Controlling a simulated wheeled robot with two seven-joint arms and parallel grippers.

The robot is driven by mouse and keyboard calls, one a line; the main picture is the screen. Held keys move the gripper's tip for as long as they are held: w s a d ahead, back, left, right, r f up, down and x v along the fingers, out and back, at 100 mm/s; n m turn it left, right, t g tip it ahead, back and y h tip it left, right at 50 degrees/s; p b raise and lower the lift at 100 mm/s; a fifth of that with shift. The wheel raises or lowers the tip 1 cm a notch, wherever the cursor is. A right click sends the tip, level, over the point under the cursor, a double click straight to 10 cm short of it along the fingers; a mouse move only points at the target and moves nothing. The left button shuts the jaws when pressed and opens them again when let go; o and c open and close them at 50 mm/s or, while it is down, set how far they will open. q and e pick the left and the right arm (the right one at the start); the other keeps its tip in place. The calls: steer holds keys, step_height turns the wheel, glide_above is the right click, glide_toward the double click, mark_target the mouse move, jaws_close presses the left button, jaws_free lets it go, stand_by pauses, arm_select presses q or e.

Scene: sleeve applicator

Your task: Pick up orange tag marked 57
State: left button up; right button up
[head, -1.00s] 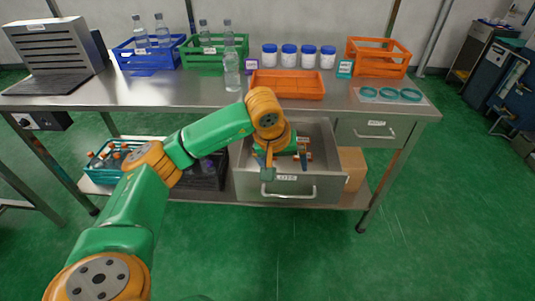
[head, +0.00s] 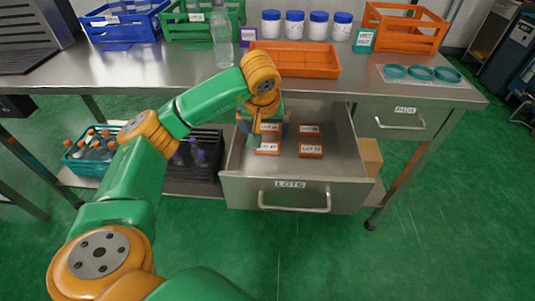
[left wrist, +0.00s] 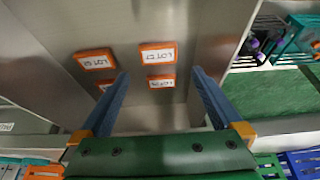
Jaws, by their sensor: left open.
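Several orange tags with white labels lie in the open metal drawer marked LOTS (head: 240,187). The front-left tag (head: 267,149) has a label that seems to end in 7, though small and partly unclear; it also shows upside down in the left wrist view (left wrist: 158,54). The front-right tag (head: 311,151) seems to read LOT 53. Two more tags lie behind, the back-right one (head: 309,130) and the back-left one (head: 269,128), partly hidden by my gripper. My left gripper (head: 265,136) is open and empty over the left tags; its blue fingers (left wrist: 160,72) point into the drawer. My right gripper is not in view.
Above stands the metal counter (head: 160,75) with an orange tray (head: 294,61), a clear bottle (head: 221,42) and crates. A closed drawer (head: 400,121) is at right. A teal crate (head: 85,165) and a dark crate (head: 200,170) stand below left.

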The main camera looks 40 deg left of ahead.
mark_target(267, 146)
arm_select(q)
step_height(267, 146, down, 2)
steer(key=shift+f+b, duration=0.15)
steer(key=shift+b, duration=0.35)
steer(key=x, duration=0.3)
steer(key=w+x, duration=0.1)
steer(key=x, duration=0.3)
steer(key=shift+a+r, duration=0.15)
steer(key=shift+r, duration=0.1)
steer(key=shift+s, duration=0.1)
steer(key=c, duration=1.1)
steer(key=shift+r, duration=0.15)
